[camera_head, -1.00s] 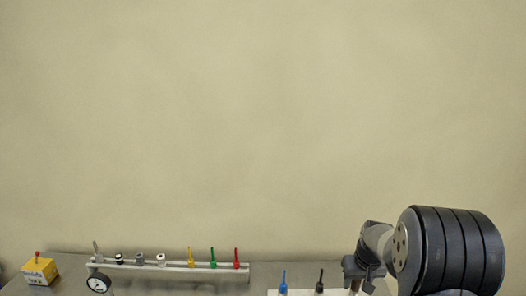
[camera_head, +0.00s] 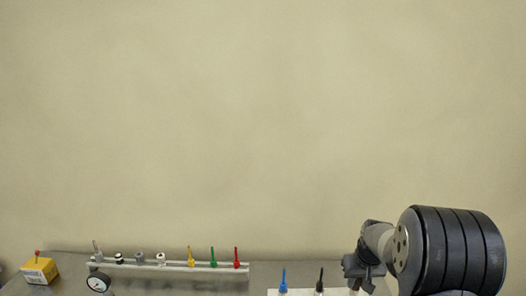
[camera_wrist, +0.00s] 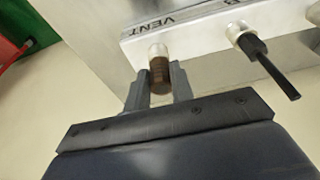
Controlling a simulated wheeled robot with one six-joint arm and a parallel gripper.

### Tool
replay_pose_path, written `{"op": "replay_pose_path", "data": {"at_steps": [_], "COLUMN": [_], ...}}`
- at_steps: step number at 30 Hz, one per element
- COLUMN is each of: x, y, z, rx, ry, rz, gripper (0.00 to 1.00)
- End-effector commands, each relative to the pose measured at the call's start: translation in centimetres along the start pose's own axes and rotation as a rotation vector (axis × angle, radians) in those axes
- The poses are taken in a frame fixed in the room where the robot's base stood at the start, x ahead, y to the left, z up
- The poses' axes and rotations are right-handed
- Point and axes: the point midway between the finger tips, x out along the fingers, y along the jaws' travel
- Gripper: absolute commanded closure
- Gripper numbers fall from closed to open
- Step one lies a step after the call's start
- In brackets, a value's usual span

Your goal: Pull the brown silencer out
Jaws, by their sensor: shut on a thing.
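The brown silencer (camera_wrist: 160,76) shows in the wrist view as a short ribbed brown cylinder with a pale collar at its far end. It sits at the VENT end of a pale metal block (camera_wrist: 205,22). My gripper (camera_wrist: 160,84) is shut on the silencer, one dark finger on each side. Whether the collar is still seated in the block is hard to tell. In the head view my gripper (camera_head: 362,273) is at the lower right, and the silencer is hidden there.
A black-stemmed fitting (camera_wrist: 265,62) sticks out of the block beside the silencer. In the head view a blue fitting (camera_head: 283,281) stands to the left. Further left are a rail (camera_head: 170,264) of coloured fittings, a gauge (camera_head: 98,282) and a yellow box (camera_head: 40,270).

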Motion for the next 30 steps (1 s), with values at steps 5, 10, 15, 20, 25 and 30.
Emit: {"op": "replay_pose_path", "data": {"at_steps": [5,10,15,20,25,30], "x": [0.0,-0.4,-0.9,-1.4,-1.9,-2.4], "y": [0.0,0.0,0.0,0.0,0.0,0.0], "z": [0.0,-0.1,-0.3,-0.4,-0.5,-0.6], "rx": [0.000,0.000,0.000,0.000,0.000,0.000], "ry": [0.000,0.000,0.001,0.001,0.001,0.001], "rz": [0.000,0.000,0.000,0.000,0.000,0.000], "gripper": [1.00,1.00,1.00,1.00,1.00,1.00]}}
